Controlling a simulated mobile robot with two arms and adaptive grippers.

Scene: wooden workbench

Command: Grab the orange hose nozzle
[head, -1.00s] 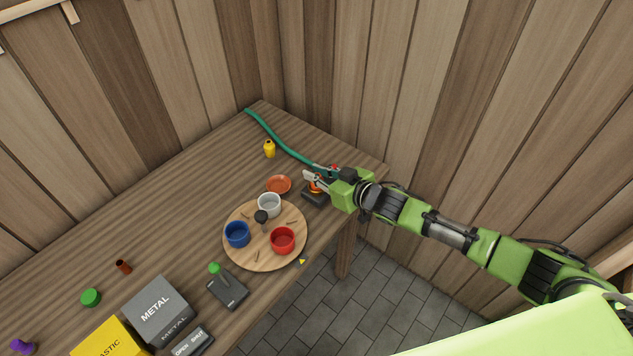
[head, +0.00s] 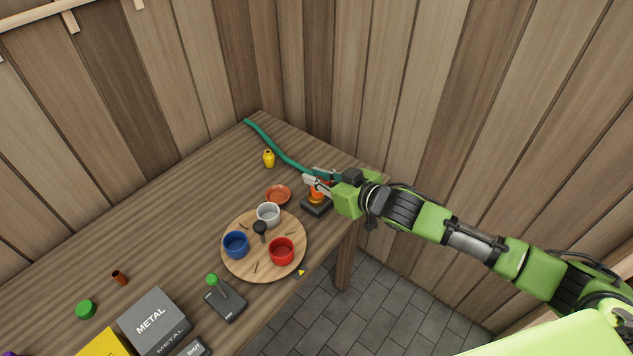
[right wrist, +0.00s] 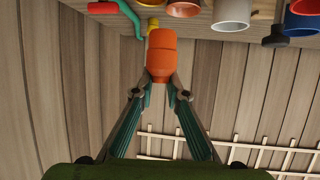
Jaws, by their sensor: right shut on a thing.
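The orange hose nozzle (right wrist: 163,58) is in the middle of the right wrist view, between the tips of my right gripper (right wrist: 162,90). The fingers are shut on its narrow end. The green hose (head: 268,137) runs from the far corner of the table to behind the gripper. Its near end is hidden in the head view. My left gripper is not in view.
A round wooden board (head: 264,268) with a blue cup (head: 235,245), white cup (head: 268,214) and red cup (head: 282,251) stands close by. An orange dish (head: 278,194) and yellow bottle (head: 268,159) are left of the gripper. Wooden walls (head: 450,90) stand close behind.

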